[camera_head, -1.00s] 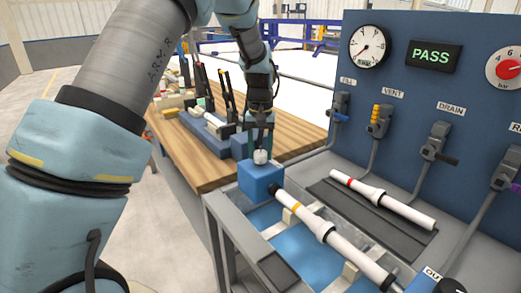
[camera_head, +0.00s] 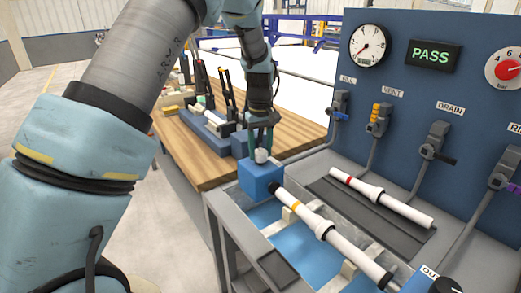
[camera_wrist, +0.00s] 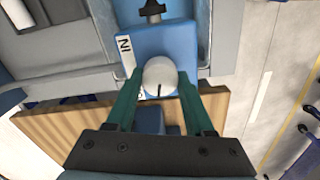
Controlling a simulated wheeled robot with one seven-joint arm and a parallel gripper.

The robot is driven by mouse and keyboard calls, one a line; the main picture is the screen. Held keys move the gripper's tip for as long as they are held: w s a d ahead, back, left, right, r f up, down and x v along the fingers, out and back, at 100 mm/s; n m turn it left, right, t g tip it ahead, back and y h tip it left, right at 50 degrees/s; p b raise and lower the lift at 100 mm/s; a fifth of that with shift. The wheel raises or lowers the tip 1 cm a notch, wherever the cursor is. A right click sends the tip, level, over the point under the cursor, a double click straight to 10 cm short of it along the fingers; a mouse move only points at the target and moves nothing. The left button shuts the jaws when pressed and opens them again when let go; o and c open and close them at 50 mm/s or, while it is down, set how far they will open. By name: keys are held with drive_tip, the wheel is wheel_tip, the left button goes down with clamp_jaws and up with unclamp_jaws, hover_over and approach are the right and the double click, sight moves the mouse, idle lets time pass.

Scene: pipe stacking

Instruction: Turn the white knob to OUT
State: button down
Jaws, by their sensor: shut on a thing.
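A short dark mark on the knob points toward the bottom of that view. A white label reading IN shows on the blue block (camera_wrist: 172,38), left of the knob. A label starting "OU" (camera_head: 431,272) is partly cut off at lower right.
A white pipe with a yellow band (camera_head: 322,228) runs from the blue block to lower right. Another white pipe with a red band (camera_head: 385,198) lies on a dark mat. The blue panel (camera_head: 425,90) with gauges, a PASS display and valves stands behind.

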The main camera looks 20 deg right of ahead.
sight(261, 151)
drive_tip(key=shift+r, duration=0.1)
drive_tip(key=shift+c, duration=1.4)
unclamp_jaws()
wheel_tip(261, 151, up, 11)
drive_tip(key=b, duration=0.2)
drive_tip(key=a+f, duration=0.2)
drive_tip(key=a, duration=0.9)
drive_tip(key=a+f, duration=0.2)
drive_tip(key=a, duration=0.9)
drive_tip(key=s+a+f+t, duration=0.1)
drive_tip(key=s+a+f, duration=0.3)
drive_tip(key=s+a, duration=0.7)
drive_tip(key=a, duration=0.3)
drive_tip(key=shift+m+t, duration=0.3)
